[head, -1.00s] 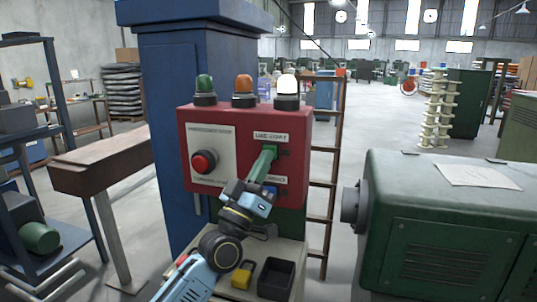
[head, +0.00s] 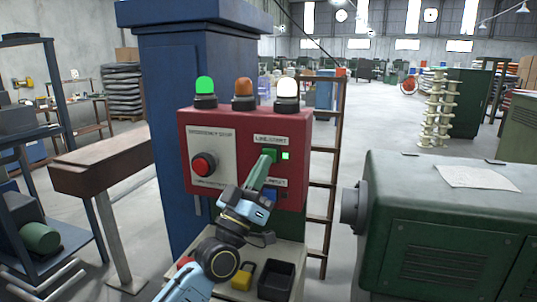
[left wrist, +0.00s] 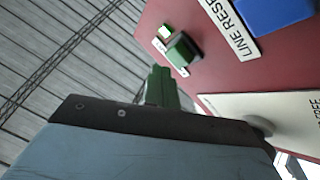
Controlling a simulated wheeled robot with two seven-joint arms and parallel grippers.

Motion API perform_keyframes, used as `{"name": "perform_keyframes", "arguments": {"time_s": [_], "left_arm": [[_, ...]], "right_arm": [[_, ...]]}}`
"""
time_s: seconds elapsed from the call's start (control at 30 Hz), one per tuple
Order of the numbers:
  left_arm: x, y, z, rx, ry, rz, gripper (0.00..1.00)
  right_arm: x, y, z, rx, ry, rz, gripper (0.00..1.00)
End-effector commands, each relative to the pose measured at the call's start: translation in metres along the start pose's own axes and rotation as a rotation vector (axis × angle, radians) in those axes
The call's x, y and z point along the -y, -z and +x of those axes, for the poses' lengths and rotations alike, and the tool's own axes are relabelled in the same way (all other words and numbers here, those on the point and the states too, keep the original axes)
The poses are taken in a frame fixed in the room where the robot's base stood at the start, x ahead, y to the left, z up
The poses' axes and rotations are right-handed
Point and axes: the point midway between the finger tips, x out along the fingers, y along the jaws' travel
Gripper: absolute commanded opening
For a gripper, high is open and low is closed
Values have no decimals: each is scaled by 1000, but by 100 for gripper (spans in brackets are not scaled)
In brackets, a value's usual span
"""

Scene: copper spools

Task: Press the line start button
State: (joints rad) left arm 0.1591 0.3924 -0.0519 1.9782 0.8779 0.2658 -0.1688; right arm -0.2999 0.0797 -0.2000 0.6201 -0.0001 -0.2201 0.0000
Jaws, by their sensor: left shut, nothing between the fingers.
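The red control box (head: 230,184) has a green button (head: 270,154) under a "LINE START" label (head: 271,140). A small square indicator (head: 286,156) right of the button glows green. In the left wrist view the green button (left wrist: 183,52) and lit indicator (left wrist: 166,31) also show. My left gripper (head: 266,158) is shut and empty. Its green fingertips (left wrist: 160,70) are just below the button in the head view, with a small gap in the left wrist view. My right gripper is out of view.
A red emergency stop button (head: 204,165) sits left on the box; a blue reset button (head: 271,191) is below. On top, the green lamp (head: 205,86) and white lamp (head: 287,88) glow; the orange lamp (head: 243,87) is dull. A black bin (head: 276,279) and yellow padlock (head: 243,276) lie below.

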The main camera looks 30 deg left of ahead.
Motion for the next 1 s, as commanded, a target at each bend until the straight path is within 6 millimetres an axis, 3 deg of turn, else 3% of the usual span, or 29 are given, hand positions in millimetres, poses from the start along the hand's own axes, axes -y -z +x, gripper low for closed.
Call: {"name": "perform_keyframes", "arguments": {"time_s": [0.27, 0.7, 1.0], "left_arm": [[0, 0, -1, 1, 1, -1, 0], [-21, 22, -29, 1, 1, -1, 0], [-25, 25, -35, 0, 1, 0, 0]], "right_arm": [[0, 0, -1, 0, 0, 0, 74], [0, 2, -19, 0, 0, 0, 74], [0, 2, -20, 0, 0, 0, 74]]}}
